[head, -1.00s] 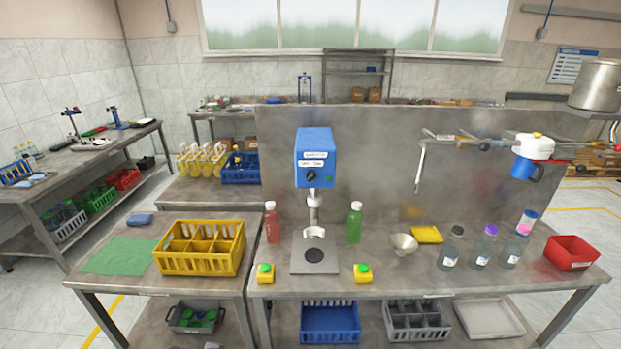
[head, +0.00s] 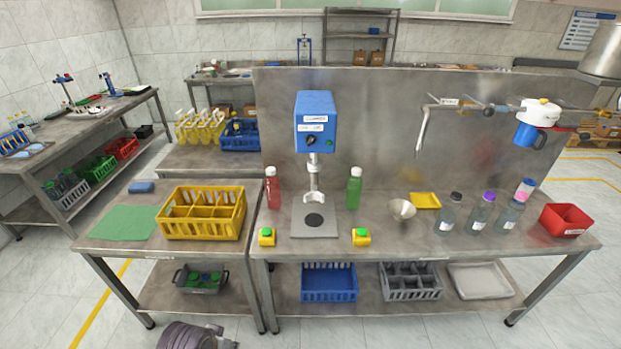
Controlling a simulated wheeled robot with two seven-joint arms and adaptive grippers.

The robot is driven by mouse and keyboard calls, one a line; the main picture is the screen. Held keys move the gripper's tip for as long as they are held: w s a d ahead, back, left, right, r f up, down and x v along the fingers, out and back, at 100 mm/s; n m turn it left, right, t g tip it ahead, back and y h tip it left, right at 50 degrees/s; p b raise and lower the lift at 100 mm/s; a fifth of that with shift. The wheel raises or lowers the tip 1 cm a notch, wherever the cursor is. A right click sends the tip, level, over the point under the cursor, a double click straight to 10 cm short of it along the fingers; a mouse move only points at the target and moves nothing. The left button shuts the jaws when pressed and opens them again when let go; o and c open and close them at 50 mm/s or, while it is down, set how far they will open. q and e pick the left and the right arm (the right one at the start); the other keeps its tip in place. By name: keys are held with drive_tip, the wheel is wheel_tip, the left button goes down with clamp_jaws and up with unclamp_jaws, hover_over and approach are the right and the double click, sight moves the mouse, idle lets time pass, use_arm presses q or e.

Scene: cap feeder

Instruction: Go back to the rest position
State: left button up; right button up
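Neither of my grippers shows in the head view. A grey ribbed part at the bottom edge, left of centre, looks like a piece of my own body, and no fingers can be made out on it. The blue capping machine (head: 316,122) stands upright on the steel workbench (head: 380,221). Its plate (head: 314,220) carries no bottle.
Two yellow button boxes (head: 267,237) (head: 361,237) sit at the bench front. A yellow divided crate (head: 203,212) stands on the left table. A funnel (head: 402,210), several capped bottles (head: 447,215) and a red bin (head: 566,220) stand right. Crates fill the lower shelf.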

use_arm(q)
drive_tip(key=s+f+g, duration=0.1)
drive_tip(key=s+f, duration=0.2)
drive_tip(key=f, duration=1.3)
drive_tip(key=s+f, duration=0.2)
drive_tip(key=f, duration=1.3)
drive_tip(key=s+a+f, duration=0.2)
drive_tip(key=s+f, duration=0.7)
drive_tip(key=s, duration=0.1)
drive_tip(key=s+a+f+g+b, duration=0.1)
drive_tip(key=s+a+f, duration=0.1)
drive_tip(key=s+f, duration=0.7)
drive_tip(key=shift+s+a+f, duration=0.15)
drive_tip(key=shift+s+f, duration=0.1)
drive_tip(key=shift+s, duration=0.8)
